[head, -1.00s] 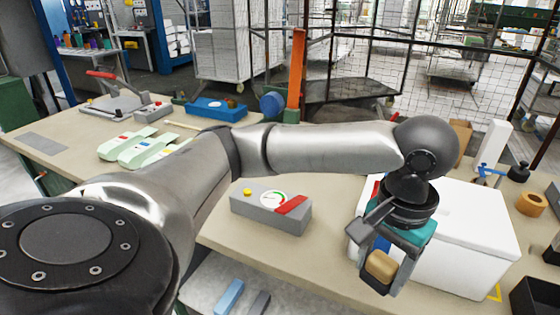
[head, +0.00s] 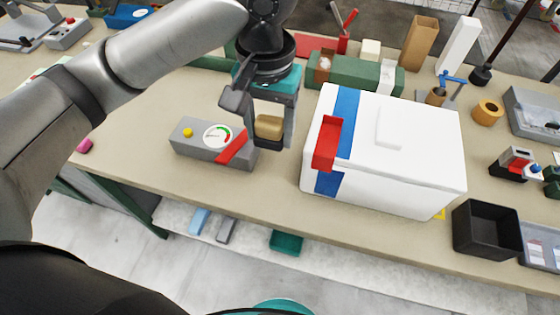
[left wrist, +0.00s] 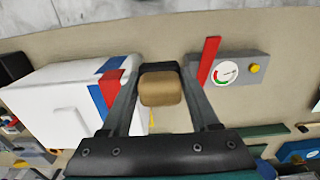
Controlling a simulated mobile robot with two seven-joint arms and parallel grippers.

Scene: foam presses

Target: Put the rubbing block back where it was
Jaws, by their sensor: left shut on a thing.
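The rubbing block (head: 268,127) is a small tan block with a dark base. My left gripper (head: 266,114) is shut on it and holds it over the bench, between the grey gauge box (head: 190,142) and the white lidded box (head: 420,165). In the left wrist view the block (left wrist: 160,88) sits between the two fingers of the gripper (left wrist: 158,100). I cannot tell how high it is above the bench (head: 130,112). My right gripper is not in view.
The white box has a blue strap and red latch. Behind it stands a green block (head: 350,76). A black open bin (head: 487,232) and an orange ring (head: 488,112) lie to the right. The bench left of the gauge box is partly clear.

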